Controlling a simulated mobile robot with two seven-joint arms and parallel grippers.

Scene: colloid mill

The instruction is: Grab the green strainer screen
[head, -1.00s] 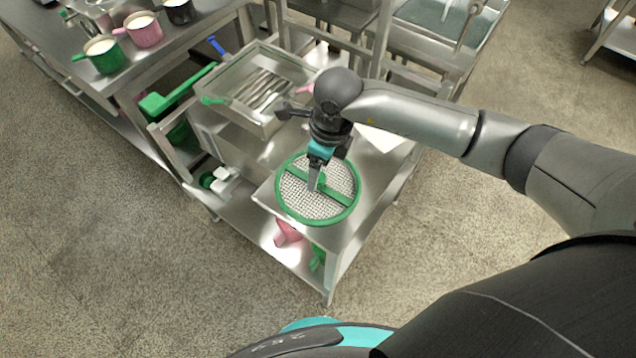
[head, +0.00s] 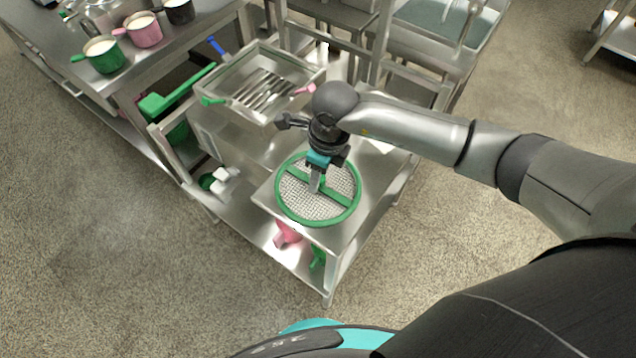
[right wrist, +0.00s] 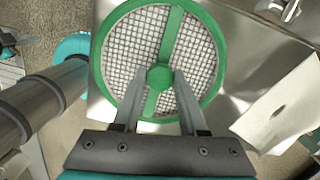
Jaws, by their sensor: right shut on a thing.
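The green strainer screen (head: 318,206) is a round green rim with a pale mesh and a green crossbar. It lies on the near end of the steel table. My right gripper (head: 316,186) comes down from above at the middle of the screen. In the right wrist view, the screen (right wrist: 178,72) fills the upper middle, and the fingers of my right gripper (right wrist: 160,78) are shut on the green knob at its centre. I cannot tell whether the screen is lifted off the table. My left gripper is not in view.
The steel table (head: 372,200) carries a steel tray (head: 225,87) behind the screen. Pink and green items sit on its lower shelf. A counter at the upper left holds a green pot (head: 104,57) and a pink pot (head: 143,30). A white sheet (right wrist: 280,110) lies right of the screen.

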